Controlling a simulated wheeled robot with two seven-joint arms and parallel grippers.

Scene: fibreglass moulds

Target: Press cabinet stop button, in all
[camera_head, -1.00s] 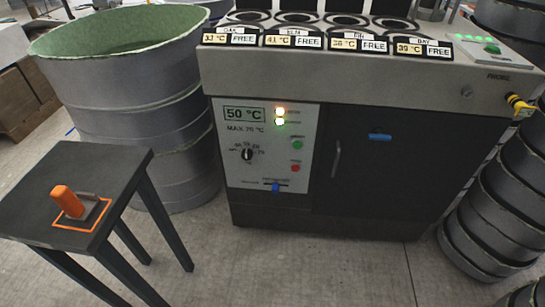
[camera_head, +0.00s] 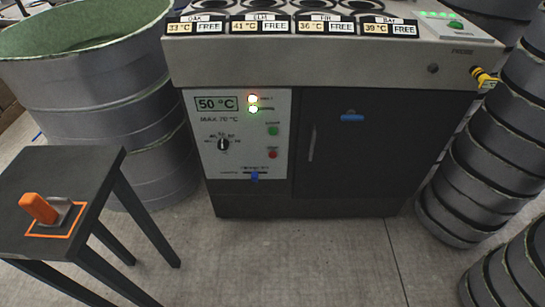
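The cabinet (camera_head: 400,150) stands ahead with a white control panel (camera_head: 215,170) on its left front. The red stop button (camera_head: 273,155) sits on the panel's right side, below the green button (camera_head: 273,131). Neither of my grippers shows in the head view.
A small dark table (camera_head: 85,165) at the left holds an orange-handled tool (camera_head: 40,208) inside an orange outline. A large grey tub (camera_head: 105,90) stands behind it. Stacked grey moulds (camera_head: 490,170) stand at the right. The floor (camera_head: 300,260) before the cabinet is clear.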

